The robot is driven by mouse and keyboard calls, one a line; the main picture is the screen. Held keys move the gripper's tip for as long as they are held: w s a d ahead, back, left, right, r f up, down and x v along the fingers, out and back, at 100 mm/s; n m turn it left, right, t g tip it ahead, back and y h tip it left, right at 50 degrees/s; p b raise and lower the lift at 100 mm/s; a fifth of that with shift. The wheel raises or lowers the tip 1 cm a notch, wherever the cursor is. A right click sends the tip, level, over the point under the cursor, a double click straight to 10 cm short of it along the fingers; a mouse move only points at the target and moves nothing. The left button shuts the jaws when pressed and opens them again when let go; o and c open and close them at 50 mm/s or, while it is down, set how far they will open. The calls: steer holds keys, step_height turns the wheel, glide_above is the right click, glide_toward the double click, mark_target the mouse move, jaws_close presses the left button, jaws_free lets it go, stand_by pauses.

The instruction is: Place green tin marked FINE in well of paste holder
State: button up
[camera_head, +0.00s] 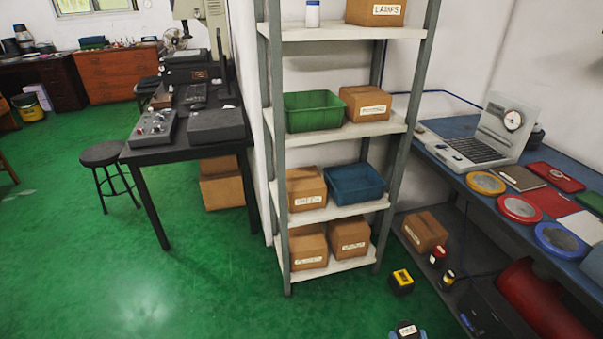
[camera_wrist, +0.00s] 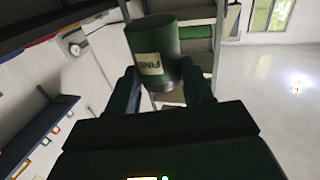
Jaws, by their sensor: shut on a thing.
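The green tin (camera_wrist: 153,46) marked FINE shows in the wrist view, with a pale label facing the camera. My gripper (camera_wrist: 161,80) is shut on it, one dark finger on each side. The tin looks slightly tilted in that view and is clear of any surface I can see.
A grey shelf rack (camera_head: 340,130) holds boxes and bins. A blue workbench (camera_head: 455,148) on the right carries a laptop and round coloured trays. A yellow-and-black item (camera_head: 401,281) and a labelled dark item with blue sides (camera_head: 407,331) are low down. Green floor lies open left.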

steer(key=shift+w, duration=0.45)
steer(key=shift+a+f+b, duration=0.1)
steer(key=shift+f+b, duration=0.65)
steer(key=shift+b, duration=0.05)
steer(key=shift+s, duration=0.1)
